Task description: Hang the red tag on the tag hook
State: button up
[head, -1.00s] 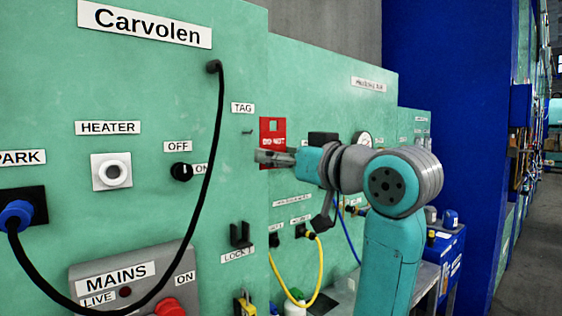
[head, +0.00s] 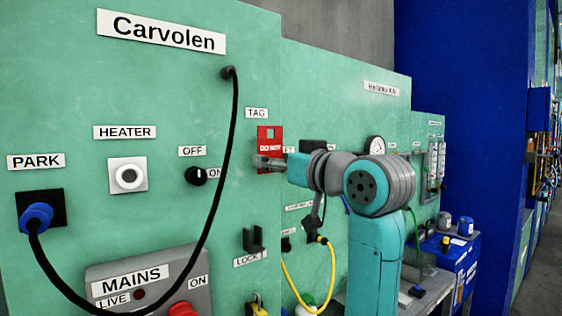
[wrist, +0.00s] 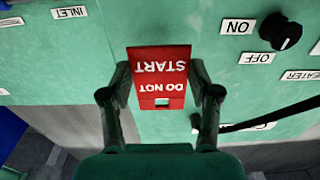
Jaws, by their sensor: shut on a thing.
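The red tag (head: 277,131), printed DO NOT START and with a square hole near its top, is held upright against the green panel's right part. My gripper (head: 268,161) is shut on its lower part. In the wrist view the tag (wrist: 160,65) appears upside down between the two fingertips of my gripper (wrist: 160,95). The TAG label (head: 256,113) sits just above and left of the tag. The tag hook cannot be made out now; the tag may hide it. I cannot tell the gap between tag and panel.
A black cable (head: 233,110) hangs left of the tag. The OFF/ON knob (head: 196,176) is further left, and the black LOCK bracket (head: 254,240) is below. A yellow cable (head: 331,275) loops under my arm.

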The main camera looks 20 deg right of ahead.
jog(key=shift+x, duration=1.05)
jog(key=shift+w+a+f, duration=0.2)
jog(key=shift+w+f, duration=0.45)
jog(key=o, duration=0.9)
jog(key=shift+o, duration=0.2)
